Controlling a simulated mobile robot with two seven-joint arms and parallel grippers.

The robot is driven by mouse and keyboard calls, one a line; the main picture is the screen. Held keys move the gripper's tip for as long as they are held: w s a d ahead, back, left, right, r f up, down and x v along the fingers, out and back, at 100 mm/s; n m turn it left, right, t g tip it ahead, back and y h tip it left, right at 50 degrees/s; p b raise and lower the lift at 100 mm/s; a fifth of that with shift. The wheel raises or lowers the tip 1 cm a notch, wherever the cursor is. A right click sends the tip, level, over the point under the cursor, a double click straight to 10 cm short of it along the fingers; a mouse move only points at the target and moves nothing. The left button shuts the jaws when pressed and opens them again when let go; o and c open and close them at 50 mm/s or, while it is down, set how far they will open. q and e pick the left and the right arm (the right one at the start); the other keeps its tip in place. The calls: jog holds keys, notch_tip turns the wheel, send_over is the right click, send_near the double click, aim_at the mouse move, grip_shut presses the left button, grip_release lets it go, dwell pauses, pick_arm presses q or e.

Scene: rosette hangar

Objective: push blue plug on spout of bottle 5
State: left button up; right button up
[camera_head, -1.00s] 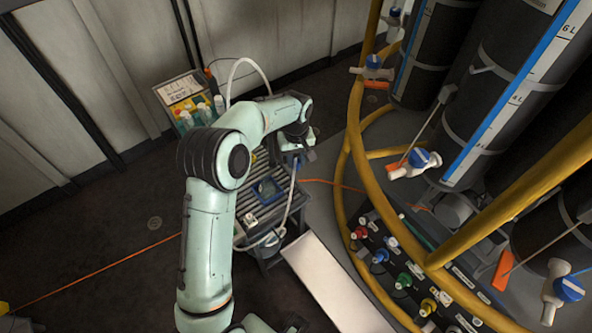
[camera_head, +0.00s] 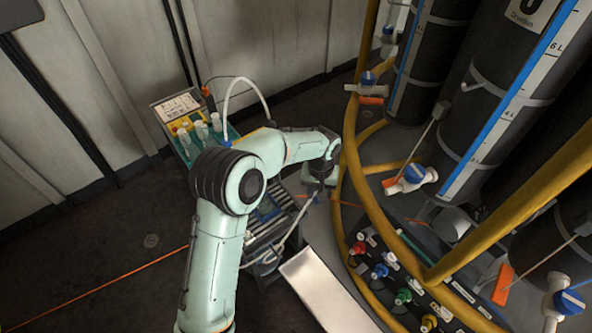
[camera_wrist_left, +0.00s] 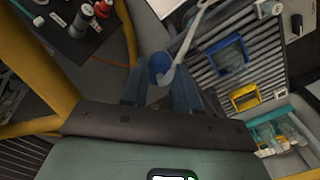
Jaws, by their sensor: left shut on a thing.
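My left gripper (camera_head: 318,188) is beside the yellow rail, above the gap between the slatted cart and the rack of dark bottles. In the left wrist view its blue fingers (camera_wrist_left: 160,88) are shut on a blue plug (camera_wrist_left: 159,66), with a pale hose running close by. In the head view the plug is too small to make out clearly. Dark bottles with blue scales stand at the right, one large in the middle (camera_head: 497,118). White spouts with blue taps show at the middle bottle (camera_head: 412,179) and at the lower right (camera_head: 562,302). I cannot tell which is bottle 5. My right gripper is not in view.
A yellow tube rail (camera_head: 352,150) curves between my arm and the bottles. A panel with coloured connectors (camera_head: 405,292) lies low inside it. The slatted cart (camera_head: 262,240) and a white board (camera_head: 325,290) are near my arm. A teal tray with small bottles (camera_head: 185,150) stands behind.

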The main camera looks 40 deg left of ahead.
pick_arm(q)
jog(key=s+d+f+m, duration=0.1)
jog(key=d+f+m, duration=0.2)
jog(key=d+m, duration=0.2)
jog(key=d, duration=0.3)
jog(key=shift+s+d, duration=0.35)
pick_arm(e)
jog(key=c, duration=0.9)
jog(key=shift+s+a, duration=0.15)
